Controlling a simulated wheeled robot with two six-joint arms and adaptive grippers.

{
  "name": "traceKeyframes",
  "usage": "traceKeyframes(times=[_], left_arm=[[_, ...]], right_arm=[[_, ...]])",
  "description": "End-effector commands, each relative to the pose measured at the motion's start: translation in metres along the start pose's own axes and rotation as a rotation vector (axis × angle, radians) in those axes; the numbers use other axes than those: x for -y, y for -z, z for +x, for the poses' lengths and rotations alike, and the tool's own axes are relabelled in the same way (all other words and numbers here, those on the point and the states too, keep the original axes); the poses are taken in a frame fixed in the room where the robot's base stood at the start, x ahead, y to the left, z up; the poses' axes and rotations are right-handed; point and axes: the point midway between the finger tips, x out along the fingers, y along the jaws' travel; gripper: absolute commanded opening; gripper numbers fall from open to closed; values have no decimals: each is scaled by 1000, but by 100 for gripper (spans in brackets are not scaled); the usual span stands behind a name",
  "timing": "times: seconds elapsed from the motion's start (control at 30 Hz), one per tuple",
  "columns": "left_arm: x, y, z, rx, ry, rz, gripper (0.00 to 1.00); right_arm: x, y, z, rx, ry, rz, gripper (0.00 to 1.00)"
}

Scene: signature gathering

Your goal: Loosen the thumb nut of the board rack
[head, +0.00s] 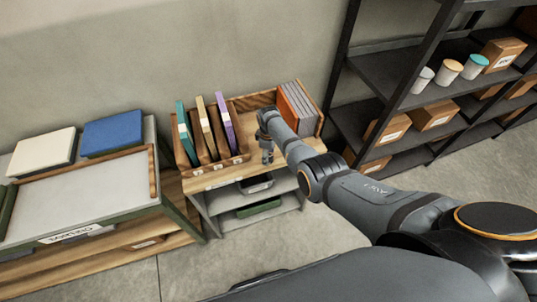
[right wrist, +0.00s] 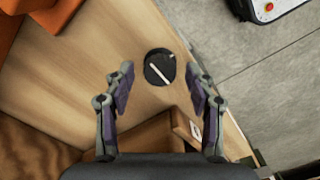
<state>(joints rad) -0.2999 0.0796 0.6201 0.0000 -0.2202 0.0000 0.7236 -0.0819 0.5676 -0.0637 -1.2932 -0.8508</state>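The thumb nut (right wrist: 159,68) is a round black knob with a white line across its top. It sits on the bare wooden surface of the rack in the right wrist view, and I cannot make it out in the head view. The wooden board rack (head: 243,174) stands against the wall, with upright boards in its slots. My right gripper (head: 267,158) points down over the rack top. In the right wrist view my right gripper (right wrist: 160,75) is open, one finger on each side of the knob with visible gaps. My left gripper is not in view.
Orange and grey boards (head: 297,107) stand at the rack's right end; teal, tan and purple ones (head: 203,128) stand left. A sorting table (head: 85,195) is at left. Dark shelving (head: 385,70) with boxes and cups stands at right. Floor in front is partly clear.

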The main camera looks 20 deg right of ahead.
Motion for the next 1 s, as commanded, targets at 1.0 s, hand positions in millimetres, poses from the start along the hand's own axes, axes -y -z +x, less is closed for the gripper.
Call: traceKeyframes(times=[1.0], left_arm=[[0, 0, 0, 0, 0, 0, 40]], right_arm=[[0, 0, -118, -1, 0, 1, 58]])
